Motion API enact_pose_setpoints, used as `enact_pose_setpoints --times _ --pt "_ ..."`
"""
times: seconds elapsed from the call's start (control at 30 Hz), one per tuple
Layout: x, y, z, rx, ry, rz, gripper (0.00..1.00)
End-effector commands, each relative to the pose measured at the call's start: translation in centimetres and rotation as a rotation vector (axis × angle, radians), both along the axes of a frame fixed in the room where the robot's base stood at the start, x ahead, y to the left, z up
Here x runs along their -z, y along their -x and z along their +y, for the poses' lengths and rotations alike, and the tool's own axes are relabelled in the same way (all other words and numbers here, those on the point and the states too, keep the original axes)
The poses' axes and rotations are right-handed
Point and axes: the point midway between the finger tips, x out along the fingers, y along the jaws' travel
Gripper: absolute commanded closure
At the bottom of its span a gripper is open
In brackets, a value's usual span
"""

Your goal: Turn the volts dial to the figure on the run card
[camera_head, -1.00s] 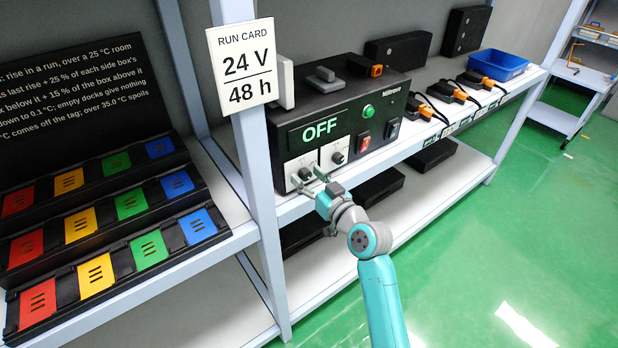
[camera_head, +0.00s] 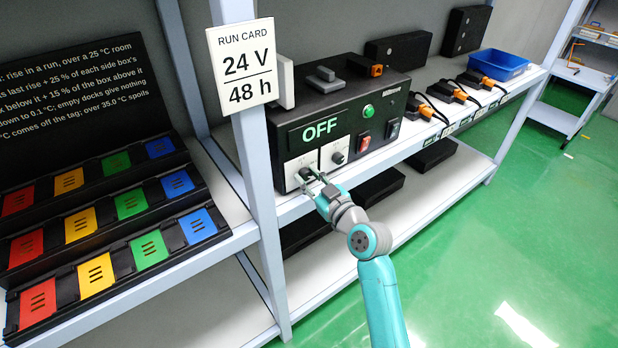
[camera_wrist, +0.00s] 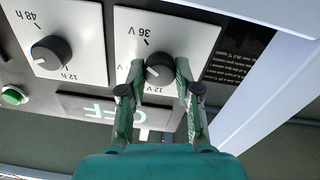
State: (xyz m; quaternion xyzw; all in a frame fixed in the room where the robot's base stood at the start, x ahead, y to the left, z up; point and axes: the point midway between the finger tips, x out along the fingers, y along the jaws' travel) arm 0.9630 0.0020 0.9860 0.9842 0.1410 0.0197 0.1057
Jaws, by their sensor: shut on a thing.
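The run card (camera_head: 247,65) reads 24 V over 48 h on the shelf post. The black box's display (camera_head: 319,129) reads OFF. The volts dial (camera_head: 303,174) is the left knob on the box's front. In the upside-down wrist view it is a round black knob (camera_wrist: 160,67) on a white plate marked 12 V and 36 V. My gripper (camera_head: 310,180) is shut on this knob, with one finger on each side in the wrist view (camera_wrist: 160,75). The fingers hide part of the scale, and I cannot read the pointer's exact setting.
The hours dial (camera_head: 338,158), marked 12 h and 48 h, sits close on the right. A green button (camera_head: 368,111), a red switch (camera_head: 364,142) and a dark switch (camera_head: 392,130) are further right. The shelf post (camera_head: 258,180) stands close to the left.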

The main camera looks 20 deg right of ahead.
Motion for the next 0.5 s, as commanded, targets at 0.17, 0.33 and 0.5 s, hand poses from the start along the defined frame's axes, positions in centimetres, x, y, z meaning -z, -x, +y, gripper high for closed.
enact_pose_setpoints --times 0.17,0.33,0.5 --pt "0.02 0.01 0.04 0.0 0.158 -0.051 1.0" --pt "0.04 0.03 0.06 0.0 0.312 -0.102 1.0" --pt "0.07 0.03 0.08 -0.001 0.463 -0.151 1.0"
